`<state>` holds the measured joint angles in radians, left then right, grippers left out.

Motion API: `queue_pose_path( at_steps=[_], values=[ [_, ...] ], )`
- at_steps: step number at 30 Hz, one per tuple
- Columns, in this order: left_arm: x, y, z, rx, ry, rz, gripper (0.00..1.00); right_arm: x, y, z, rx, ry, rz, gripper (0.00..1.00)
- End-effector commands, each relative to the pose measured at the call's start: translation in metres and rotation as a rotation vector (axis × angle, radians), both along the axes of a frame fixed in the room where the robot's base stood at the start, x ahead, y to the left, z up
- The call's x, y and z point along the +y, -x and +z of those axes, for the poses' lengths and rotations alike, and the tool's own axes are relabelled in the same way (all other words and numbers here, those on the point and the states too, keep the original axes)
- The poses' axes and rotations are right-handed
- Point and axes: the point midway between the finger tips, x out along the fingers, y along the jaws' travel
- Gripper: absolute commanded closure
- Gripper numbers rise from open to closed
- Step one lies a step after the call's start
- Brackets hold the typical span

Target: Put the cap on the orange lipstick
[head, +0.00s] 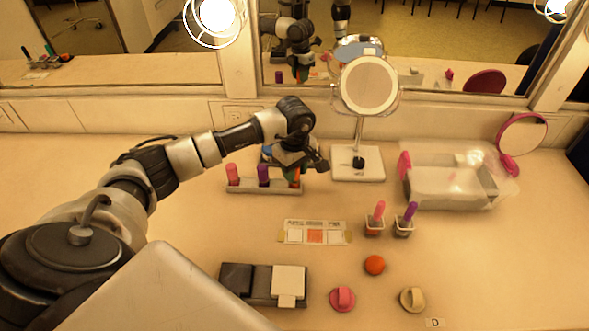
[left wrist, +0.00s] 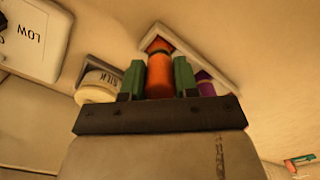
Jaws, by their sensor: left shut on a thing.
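My left gripper (head: 296,174) is over the right end of a low rack (head: 245,188). In the left wrist view its green fingers (left wrist: 159,78) are shut on an upright orange cylinder (left wrist: 160,72), one on each side. I cannot tell whether this is the cap or the lipstick, or whether it is clear of the rack. A pink-red cylinder (head: 232,173) and a purple cylinder (head: 263,174) stand in the rack. Pink (head: 379,210) and purple (head: 411,211) lipsticks stand upright in small holders to the right. My right gripper is out of view.
A round mirror on a white base (head: 343,172) stands right of the gripper. A clear organiser (head: 450,188) is at right. A swatch card (head: 295,232), dark box (head: 237,278), orange round object (head: 374,265), and pink (head: 342,299) and cream (head: 413,299) pieces lie in front.

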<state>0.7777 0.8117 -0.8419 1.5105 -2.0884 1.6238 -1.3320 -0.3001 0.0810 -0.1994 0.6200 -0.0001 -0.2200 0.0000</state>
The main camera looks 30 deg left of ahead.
Motion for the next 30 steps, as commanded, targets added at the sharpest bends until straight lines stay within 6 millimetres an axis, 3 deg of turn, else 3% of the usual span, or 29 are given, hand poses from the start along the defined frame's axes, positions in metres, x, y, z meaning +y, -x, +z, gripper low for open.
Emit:
queue_pose_path(
  at_steps=[30],
  values=[
    [-0.0001,-0.0003,-0.0060,-0.001,-0.001,0.000,0.96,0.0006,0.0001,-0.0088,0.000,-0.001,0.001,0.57]
  ],
)
